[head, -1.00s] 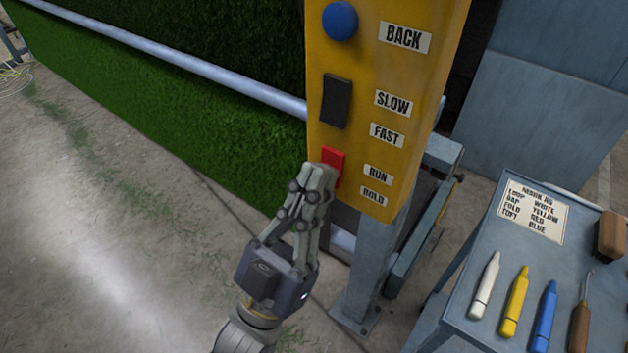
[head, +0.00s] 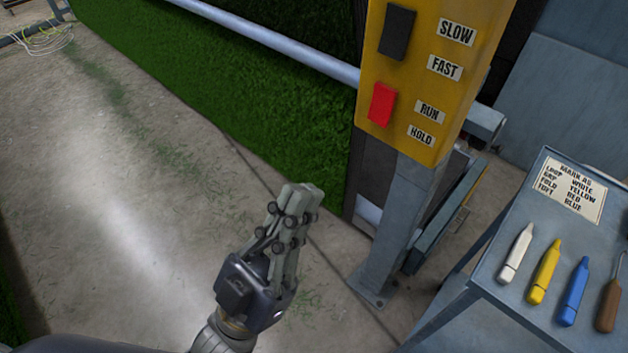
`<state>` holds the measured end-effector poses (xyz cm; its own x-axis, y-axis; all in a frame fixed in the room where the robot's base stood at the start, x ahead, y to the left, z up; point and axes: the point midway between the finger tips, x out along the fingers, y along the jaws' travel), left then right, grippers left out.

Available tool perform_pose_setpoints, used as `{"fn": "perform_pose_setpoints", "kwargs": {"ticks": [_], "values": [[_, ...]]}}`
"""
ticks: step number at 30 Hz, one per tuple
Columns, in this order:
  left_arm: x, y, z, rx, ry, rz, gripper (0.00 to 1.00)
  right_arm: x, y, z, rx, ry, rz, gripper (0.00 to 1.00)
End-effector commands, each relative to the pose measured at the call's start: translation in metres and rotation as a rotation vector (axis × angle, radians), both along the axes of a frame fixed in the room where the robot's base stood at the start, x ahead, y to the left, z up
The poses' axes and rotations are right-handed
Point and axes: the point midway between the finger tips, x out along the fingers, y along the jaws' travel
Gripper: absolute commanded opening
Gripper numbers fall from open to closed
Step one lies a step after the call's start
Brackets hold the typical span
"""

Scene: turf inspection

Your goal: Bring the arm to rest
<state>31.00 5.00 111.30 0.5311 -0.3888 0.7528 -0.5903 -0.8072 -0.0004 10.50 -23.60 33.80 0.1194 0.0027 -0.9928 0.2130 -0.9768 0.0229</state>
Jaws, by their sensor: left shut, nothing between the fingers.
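My left gripper (head: 303,190) is in the lower middle of the head view, over bare concrete floor. Its fingers are together, with nothing between them. It is apart from the yellow control panel (head: 446,84), which stands up and to the right of it. The panel carries a black rocker switch (head: 397,32) beside the SLOW and FAST labels, and a red switch (head: 382,104) beside the RUN and HOLD labels. My right gripper is not in view.
A blue-grey post (head: 393,225) holds the panel. Green turf (head: 230,110) hangs behind a metal bar (head: 275,43). At right a grey table (head: 500,255) bears a marking card (head: 575,190), white, yellow and blue markers, and a wooden-handled tool (head: 609,305).

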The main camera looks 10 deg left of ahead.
Motion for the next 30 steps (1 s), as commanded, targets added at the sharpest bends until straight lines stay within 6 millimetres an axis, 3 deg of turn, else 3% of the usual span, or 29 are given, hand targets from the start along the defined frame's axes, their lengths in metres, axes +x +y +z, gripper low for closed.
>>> {"fn": "perform_pose_setpoints", "kwargs": {"ticks": [10, 19, 22, 26, 29, 30], "values": [[-0.003, 0.003, -0.003, 0.0, 0.0, 0.0, 0.0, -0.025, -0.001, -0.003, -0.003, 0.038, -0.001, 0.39], [-0.003, 0.003, -0.003, 0.001, 0.001, 0.0, 0.0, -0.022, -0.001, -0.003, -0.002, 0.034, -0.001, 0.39], [0.003, 0.0, -0.013, 0.016, 0.023, 0.005, 0.0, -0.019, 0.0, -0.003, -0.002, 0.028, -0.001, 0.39], [0.029, -0.008, -0.063, 0.088, 0.129, 0.028, 0.0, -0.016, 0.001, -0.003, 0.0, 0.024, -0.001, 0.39], [0.058, -0.012, -0.128, 0.178, 0.263, 0.06, 0.0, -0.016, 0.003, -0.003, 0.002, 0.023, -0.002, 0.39], [0.068, -0.012, -0.157, 0.217, 0.324, 0.073, 0.0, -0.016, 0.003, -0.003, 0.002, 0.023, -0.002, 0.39]]}}
